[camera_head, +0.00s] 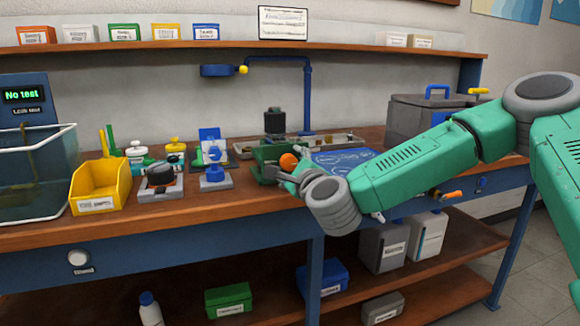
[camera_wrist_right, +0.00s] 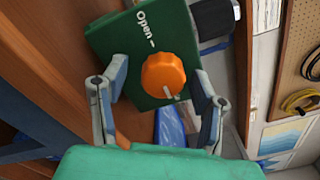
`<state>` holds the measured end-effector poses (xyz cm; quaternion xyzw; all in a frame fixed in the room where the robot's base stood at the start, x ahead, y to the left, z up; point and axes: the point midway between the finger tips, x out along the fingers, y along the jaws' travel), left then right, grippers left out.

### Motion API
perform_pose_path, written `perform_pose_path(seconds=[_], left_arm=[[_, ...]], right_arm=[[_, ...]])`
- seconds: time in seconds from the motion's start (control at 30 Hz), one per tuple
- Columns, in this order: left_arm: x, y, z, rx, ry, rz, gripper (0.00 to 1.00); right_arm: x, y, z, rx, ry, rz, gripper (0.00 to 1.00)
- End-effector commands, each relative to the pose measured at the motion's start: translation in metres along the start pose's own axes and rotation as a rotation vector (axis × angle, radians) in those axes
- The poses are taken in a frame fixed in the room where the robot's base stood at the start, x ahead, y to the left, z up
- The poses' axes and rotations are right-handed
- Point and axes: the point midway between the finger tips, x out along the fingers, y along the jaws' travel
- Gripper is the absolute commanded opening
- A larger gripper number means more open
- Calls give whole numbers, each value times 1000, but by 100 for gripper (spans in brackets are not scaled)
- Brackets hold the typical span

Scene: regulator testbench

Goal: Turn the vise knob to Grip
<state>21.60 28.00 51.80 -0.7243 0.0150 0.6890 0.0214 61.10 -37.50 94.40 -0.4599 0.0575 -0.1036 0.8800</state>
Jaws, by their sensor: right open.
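The orange vise knob (camera_head: 289,162) sits on the green vise body (camera_head: 262,156) on the bench. In the right wrist view the knob (camera_wrist_right: 163,75) fills the space ahead of my gripper, on a green face (camera_wrist_right: 120,40) marked "Open". A pale pointer mark shows at the knob's lower edge; the Grip label is not visible. My right gripper (camera_wrist_right: 160,100) is open, with one finger on each side of the knob; I cannot tell whether either touches it. In the head view my right gripper (camera_head: 275,176) reaches the vise front. My left gripper is not in view.
A yellow bin (camera_head: 100,187) and small fixtures (camera_head: 160,180) stand left of the vise. A grey toolbox (camera_head: 408,115) stands at the back right. A blue lamp arm (camera_head: 307,95) rises behind the vise.

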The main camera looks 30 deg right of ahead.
Motion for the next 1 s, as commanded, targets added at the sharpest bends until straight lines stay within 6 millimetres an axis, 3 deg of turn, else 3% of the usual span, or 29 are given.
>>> perform_pose_path(seconds=[0.17, 0.53, 1.0], left_arm=[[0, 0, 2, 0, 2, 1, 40], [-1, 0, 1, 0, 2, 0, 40], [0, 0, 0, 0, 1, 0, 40]], right_arm=[[-12, 0, 1, 0, -2, 0, 55], [-67, 1, -3, 3, 1, 2, 55], [-73, 1, -3, 1, 2, 2, 55]])
